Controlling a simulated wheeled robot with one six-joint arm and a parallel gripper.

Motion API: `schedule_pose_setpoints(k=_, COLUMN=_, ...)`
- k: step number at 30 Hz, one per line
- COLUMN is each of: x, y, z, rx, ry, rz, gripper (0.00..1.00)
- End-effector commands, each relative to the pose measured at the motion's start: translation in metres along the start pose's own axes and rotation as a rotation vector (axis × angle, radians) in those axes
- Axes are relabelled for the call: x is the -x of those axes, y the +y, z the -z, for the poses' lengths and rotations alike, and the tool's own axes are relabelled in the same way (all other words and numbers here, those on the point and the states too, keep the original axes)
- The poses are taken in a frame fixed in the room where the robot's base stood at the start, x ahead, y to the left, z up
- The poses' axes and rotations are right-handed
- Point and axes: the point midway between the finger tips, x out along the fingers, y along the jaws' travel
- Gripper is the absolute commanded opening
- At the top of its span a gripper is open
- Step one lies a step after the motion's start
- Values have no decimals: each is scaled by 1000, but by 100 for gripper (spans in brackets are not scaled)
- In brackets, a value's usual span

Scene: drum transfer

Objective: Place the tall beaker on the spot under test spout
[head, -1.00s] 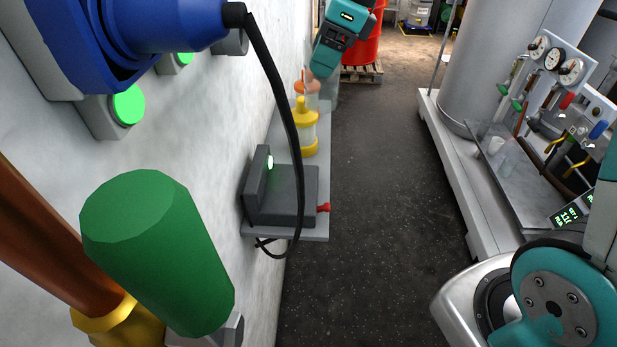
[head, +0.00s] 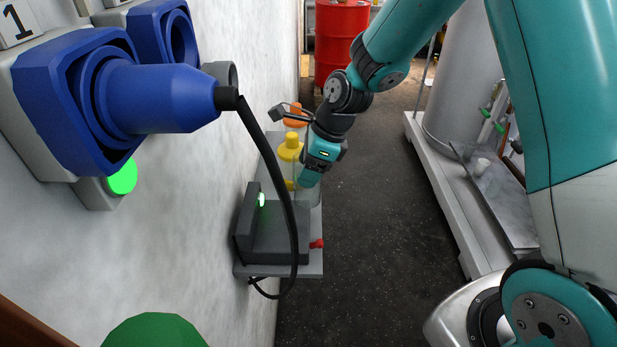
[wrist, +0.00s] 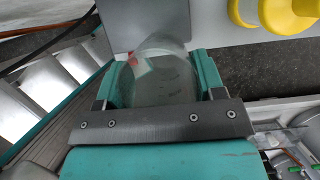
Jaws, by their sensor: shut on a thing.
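My gripper (head: 308,178) is over the wall shelf at the centre of the head view. In the wrist view my gripper (wrist: 160,75) is shut on a clear glass beaker (wrist: 158,82), with a teal finger on either side of it. In the head view the beaker (head: 306,194) shows faintly just below the fingers; I cannot tell whether its base touches the shelf. I cannot make out the test spout or the spot under it.
A black cable (head: 276,175) hangs in front. A grey tray (head: 505,205) with a small beaker (head: 481,167) is right. The floor between is clear.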

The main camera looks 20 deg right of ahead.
Motion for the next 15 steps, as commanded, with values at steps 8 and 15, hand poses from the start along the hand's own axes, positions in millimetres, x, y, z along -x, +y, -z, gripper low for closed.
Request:
schedule_pose_setpoints(k=8, x=-32, y=1, z=14, rx=-1, ry=2, rz=-3, gripper=40)
schedule_pose_setpoints(k=15, x=-36, y=0, z=15, rx=1, ry=1, rz=0, gripper=40)
